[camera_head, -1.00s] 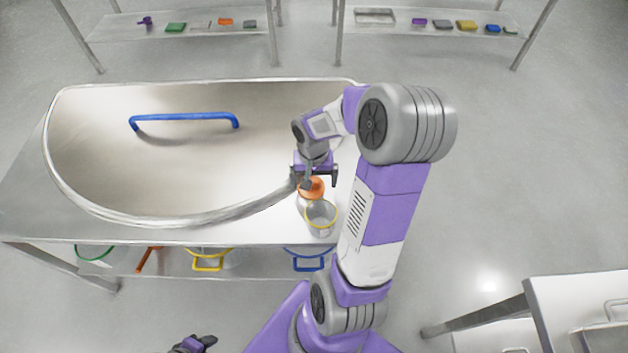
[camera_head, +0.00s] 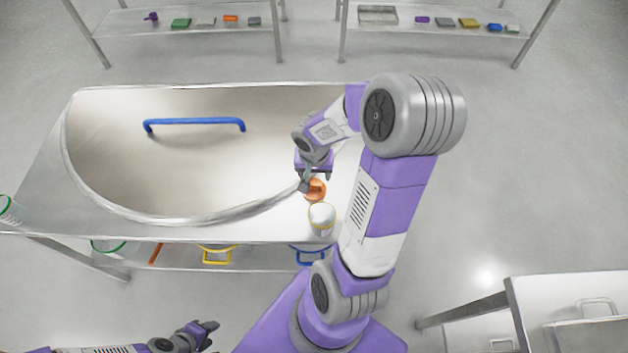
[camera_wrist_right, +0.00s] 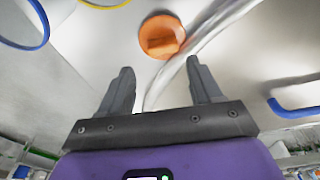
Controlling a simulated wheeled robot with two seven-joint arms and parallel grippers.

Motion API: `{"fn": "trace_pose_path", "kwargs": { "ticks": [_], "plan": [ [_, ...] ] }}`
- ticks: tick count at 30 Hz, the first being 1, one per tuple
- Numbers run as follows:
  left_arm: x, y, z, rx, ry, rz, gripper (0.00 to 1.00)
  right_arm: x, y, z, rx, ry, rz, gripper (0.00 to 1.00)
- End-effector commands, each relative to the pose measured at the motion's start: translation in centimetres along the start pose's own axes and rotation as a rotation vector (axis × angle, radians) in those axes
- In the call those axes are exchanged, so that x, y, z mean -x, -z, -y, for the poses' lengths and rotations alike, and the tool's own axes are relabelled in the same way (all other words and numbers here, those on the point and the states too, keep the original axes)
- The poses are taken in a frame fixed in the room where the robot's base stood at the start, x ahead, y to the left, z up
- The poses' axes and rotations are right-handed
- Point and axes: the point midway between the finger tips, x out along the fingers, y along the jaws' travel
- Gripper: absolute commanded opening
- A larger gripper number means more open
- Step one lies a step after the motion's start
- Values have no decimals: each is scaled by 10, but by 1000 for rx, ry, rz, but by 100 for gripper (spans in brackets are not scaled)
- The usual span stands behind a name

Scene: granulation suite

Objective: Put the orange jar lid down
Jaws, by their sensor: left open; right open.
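The orange jar lid (camera_head: 316,191) lies on the metal table, close to the rim of the large basin, with its raised grip bar up. In the right wrist view the lid (camera_wrist_right: 162,37) is in front of the fingertips, apart from them. My right gripper (camera_head: 314,179) is just behind the lid in the head view; in its wrist view the jaws (camera_wrist_right: 160,78) are open and empty. My left gripper (camera_head: 207,335) is open and empty, low in the head view, away from the table.
A large metal basin (camera_head: 190,217) with a blue handle (camera_head: 195,122) fills most of the table. Coloured-rimmed containers, one with a yellow handle (camera_head: 217,257), sit on the shelf below. Racks with small items stand at the back. A metal bench (camera_head: 560,290) is at lower right.

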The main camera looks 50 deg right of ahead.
Motion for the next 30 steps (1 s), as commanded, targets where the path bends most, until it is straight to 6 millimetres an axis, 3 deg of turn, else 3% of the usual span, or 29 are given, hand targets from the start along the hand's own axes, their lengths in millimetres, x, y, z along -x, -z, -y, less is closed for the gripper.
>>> {"fn": "trace_pose_path", "kwargs": {
  "ticks": [16, 26, 30],
  "plan": [
    [-26, 1, 10, 0, 0, 1, 43, -71, 0, 4, -2, 7, -2, 64],
    [-27, 1, 10, 0, 0, 1, 43, -78, 0, 4, -2, 9, -5, 64],
    [-27, 1, 10, 0, 0, 0, 43, -78, 0, 4, -2, 8, -4, 45]
  ]
}}
